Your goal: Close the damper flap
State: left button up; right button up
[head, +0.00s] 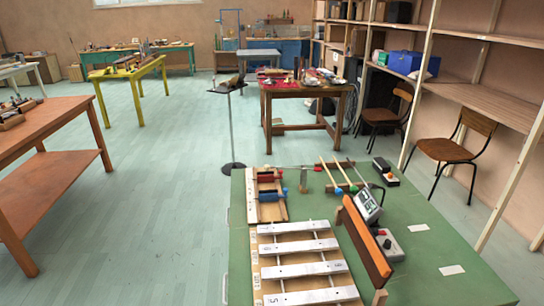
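A long orange-brown board (365,246), which looks like the damper flap, stands raised and tilted along the right side of a metal-bar instrument (298,247) on the green table (425,262). It does not lie over the bars. The several silver bars are uncovered and sit on a pale wooden frame. The flap's hinge cannot be made out. Neither of my grippers is in view.
A small wooden rack (267,208) with red and blue parts lies behind the bars. Mallet-like sticks (339,175), a tilted display (368,205) and a grey box with knobs (388,245) are near the flap. The table's right front is mostly clear.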

aim_at(379, 270)
jog(key=l+u, duration=0.15)
jog(key=l, duration=0.3)
jog(key=l+u, duration=0.1)
jog(key=l, duration=0.35)
jog(key=k+l+u, duration=0.15)
jog(key=l, duration=0.3)
jog(key=l+u, duration=0.15)
jog(key=l, duration=0.3)
jog(key=k+l+u, duration=0.1)
jog(key=l, duration=0.35)
jog(key=k+l+u, duration=0.15)
jog(key=l, duration=0.25)
jog(key=k+l+u, duration=0.15)
jog(key=l, duration=0.25)
jog(key=k+l+u, duration=0.1)
jog(key=l, duration=0.3)
jog(key=k+j+u, duration=0.15)
jog(key=k+j, duration=0.25)
